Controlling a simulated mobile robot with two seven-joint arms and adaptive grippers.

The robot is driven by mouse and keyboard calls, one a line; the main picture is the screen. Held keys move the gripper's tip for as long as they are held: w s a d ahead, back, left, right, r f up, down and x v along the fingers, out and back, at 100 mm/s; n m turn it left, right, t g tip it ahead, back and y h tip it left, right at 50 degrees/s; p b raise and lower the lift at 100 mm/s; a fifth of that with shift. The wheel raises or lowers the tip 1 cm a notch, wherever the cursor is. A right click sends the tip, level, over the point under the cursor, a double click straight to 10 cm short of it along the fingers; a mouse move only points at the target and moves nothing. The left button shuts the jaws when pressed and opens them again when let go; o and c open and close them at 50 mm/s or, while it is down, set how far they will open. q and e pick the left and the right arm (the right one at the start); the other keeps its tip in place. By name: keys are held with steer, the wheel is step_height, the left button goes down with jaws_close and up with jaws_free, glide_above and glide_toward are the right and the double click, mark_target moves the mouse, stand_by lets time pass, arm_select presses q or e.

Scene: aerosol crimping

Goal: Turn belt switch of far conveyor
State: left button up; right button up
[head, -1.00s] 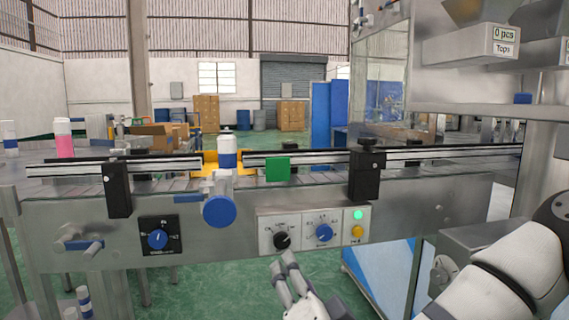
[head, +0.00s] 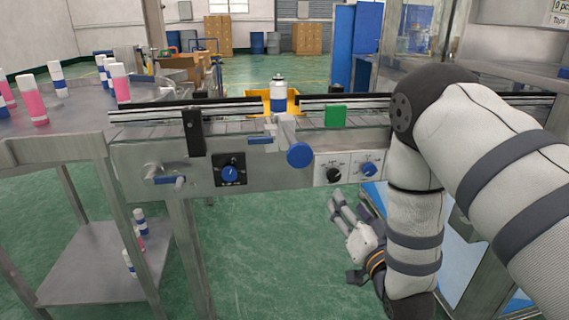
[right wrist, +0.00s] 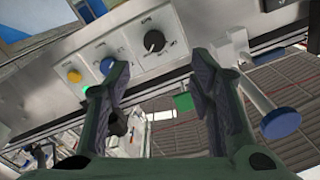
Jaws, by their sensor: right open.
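The conveyor's front panel holds a black rotary knob (head: 333,175) and a blue knob (head: 369,169) on white plates. Another blue knob (head: 230,174) sits on a black plate farther left. I cannot tell from the labels which one is the belt switch. My right gripper (head: 338,203) is open and empty, just below the black knob in the head view and apart from it. In the right wrist view, the black knob (right wrist: 154,41) lies ahead between the spread fingers (right wrist: 160,70), and the blue knob (right wrist: 90,22) is to its left. My left gripper is not in view.
A large blue hand knob (head: 299,154) sticks out left of the panel. At left stands a table (head: 65,138) with several pink and white bottles. My right arm hides the panel's right part.

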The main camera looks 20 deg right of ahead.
mark_target(335, 176)
steer(key=x, duration=0.3)
steer(key=b+x, duration=0.1)
steer(key=x, duration=0.3)
steer(key=d+x, duration=0.1)
steer(key=x, duration=0.3)
steer(key=shift+s, duration=0.1)
steer(key=shift+w+d, duration=0.15)
steer(key=shift+w, duration=0.35)
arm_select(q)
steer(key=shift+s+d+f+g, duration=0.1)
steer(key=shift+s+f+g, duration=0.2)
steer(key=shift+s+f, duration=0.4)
arm_select(e)
steer(key=shift+r, duration=0.1)
steer(key=c, duration=1.2)
